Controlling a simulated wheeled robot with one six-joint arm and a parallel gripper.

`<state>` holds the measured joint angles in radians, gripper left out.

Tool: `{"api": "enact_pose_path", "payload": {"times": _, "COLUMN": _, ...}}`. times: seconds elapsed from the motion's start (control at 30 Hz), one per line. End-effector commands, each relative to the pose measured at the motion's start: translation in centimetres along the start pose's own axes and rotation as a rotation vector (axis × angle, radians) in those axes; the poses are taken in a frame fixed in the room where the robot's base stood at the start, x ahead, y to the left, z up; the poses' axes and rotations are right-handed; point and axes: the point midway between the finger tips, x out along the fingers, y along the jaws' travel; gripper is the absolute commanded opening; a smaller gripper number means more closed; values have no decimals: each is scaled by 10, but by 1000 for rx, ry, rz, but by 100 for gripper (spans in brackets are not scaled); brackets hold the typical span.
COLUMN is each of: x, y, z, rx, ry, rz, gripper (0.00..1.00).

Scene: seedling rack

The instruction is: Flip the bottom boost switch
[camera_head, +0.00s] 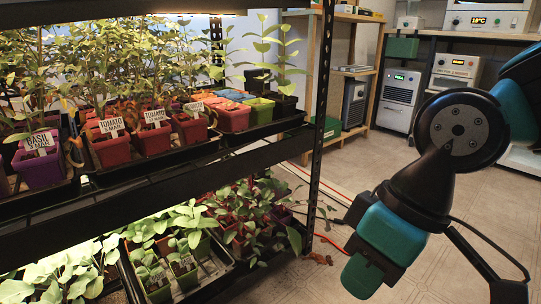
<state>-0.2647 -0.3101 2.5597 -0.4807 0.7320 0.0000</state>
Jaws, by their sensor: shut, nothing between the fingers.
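I cannot make out the bottom boost switch in the head view. The black seedling rack (318,135) fills the left side, with an upper and a lower planted shelf. My gripper (362,276), teal and green at the end of my arm, points down in front of the floor. It is to the right of the rack's slotted upright, apart from it in the picture. It is shut and empty.
Potted seedlings with name labels, such as a purple basil pot (40,170), crowd the upper shelf. A lower tray (160,292) holds more plants. A red cable (328,241) lies on the floor. Shelves with appliances stand behind. Tiled floor right of the rack is mostly open.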

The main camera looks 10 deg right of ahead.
Motion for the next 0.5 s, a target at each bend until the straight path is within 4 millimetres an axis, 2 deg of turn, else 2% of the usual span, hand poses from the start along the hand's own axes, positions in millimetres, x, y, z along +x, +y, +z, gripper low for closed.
{"api": "enact_pose_path", "payload": {"times": 0.03, "x": -44, "y": -14, "z": -10, "rx": 0, "ry": 0, "rz": 0, "gripper": 0}}
{"api": "enact_pose_path", "payload": {"times": 0.2, "x": -110, "y": -34, "z": -24, "rx": 0, "ry": 0, "rz": 0, "gripper": 0}}
{"api": "enact_pose_path", "payload": {"times": 0.33, "x": -148, "y": -46, "z": -33, "rx": 0, "ry": 0, "rz": 0, "gripper": 0}}
{"api": "enact_pose_path", "payload": {"times": 0.4, "x": -159, "y": -49, "z": -35, "rx": 0, "ry": 0, "rz": 0, "gripper": 0}}
{"api": "enact_pose_path", "payload": {"times": 0.5, "x": -164, "y": -51, "z": -36, "rx": 0, "ry": 0, "rz": 0, "gripper": 0}}
